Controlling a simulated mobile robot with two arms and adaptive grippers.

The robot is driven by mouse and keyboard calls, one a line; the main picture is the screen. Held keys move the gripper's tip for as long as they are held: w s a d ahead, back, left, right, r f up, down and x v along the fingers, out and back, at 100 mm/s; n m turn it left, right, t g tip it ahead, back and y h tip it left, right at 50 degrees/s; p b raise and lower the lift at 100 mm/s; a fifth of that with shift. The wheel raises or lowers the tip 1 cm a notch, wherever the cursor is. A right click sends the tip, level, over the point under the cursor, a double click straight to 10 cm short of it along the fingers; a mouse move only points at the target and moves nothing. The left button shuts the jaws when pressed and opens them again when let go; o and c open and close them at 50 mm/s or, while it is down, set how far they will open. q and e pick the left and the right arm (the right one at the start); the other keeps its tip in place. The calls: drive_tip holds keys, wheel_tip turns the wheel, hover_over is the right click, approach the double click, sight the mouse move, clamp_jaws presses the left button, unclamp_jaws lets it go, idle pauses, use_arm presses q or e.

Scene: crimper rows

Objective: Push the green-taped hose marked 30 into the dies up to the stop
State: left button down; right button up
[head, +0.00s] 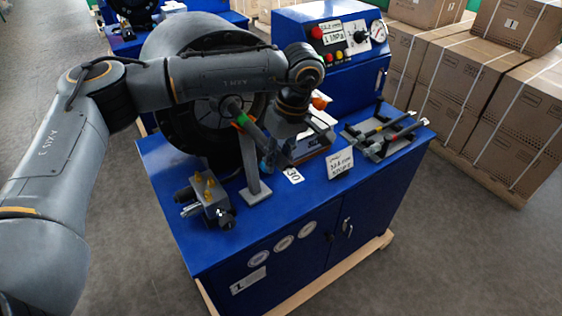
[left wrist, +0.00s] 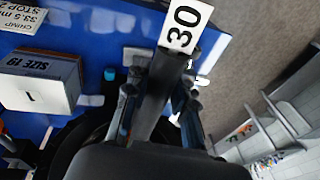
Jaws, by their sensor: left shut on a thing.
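The hose (head: 252,132) is dark, with a green tape band (head: 239,118) and an orange mark near its far end. Its white tag marked 30 (head: 293,175) hangs at the near end. My left gripper (head: 272,155) is shut on the hose, partly hidden by my wrist. In the left wrist view the gripper fingers (left wrist: 160,110) lie on both sides of the hose (left wrist: 158,90), with the tag (left wrist: 185,25) beyond. The hose's far end points at the dies (head: 207,110) of the big round crimper (head: 180,120). I cannot tell how deep it sits. My right gripper is out of view.
A grey post (head: 250,165) stands below the hose on the blue bench (head: 300,225). A valve block (head: 211,195) stands left of it. A rack with taped hoses (head: 385,133) and a white sign (head: 340,163) are at right. The control box (head: 330,75) stands behind.

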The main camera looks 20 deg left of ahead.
sight(267, 140)
use_arm(q)
drive_tip(key=shift+w+a, duration=0.85)
drive_tip(key=shift+a, duration=0.3)
drive_tip(key=shift+w+a+b, duration=0.3)
drive_tip(key=shift+w+a, duration=0.05)
drive_tip(key=shift+a, duration=0.1)
drive_tip(key=shift+r, duration=0.2)
drive_tip(key=shift+w, duration=0.15)
drive_tip(key=shift+w+a, duration=0.25)
drive_tip(key=shift+a, duration=0.1)
drive_tip(key=shift+r, duration=0.2)
